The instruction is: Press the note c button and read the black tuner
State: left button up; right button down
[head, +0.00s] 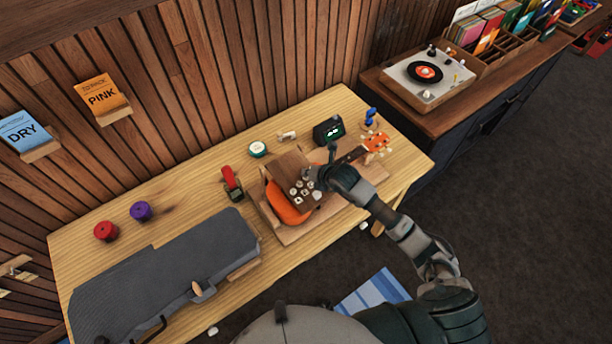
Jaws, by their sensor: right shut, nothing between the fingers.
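The black tuner (323,136) stands near the back edge of the wooden table, with a small lit display showing white and green marks too small to read. A brown wooden button panel (290,166) with several pale buttons (301,190) is in front of it, over an orange ukulele. The button labels are too small to read, so I cannot tell which is note c. My right gripper (314,177) is shut and empty at the panel's right edge, close to the buttons. I cannot tell whether it touches one. My left gripper is not in view.
The orange ukulele (287,210) lies on a wooden board, its neck pointing right. A grey case (165,275) covers the table's front left. A red clip-like item (231,179), a round dial (257,149) and red and purple pucks (106,231) stand around. A turntable (428,75) is at right.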

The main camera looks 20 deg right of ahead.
jog(key=shift+f, duration=0.2)
jog(key=shift+r, duration=0.15)
jog(key=shift+r+p, duration=0.6)
jog(key=shift+r, duration=0.25)
jog(key=shift+r+p, duration=1.85)
jog(key=shift+r, duration=0.7)
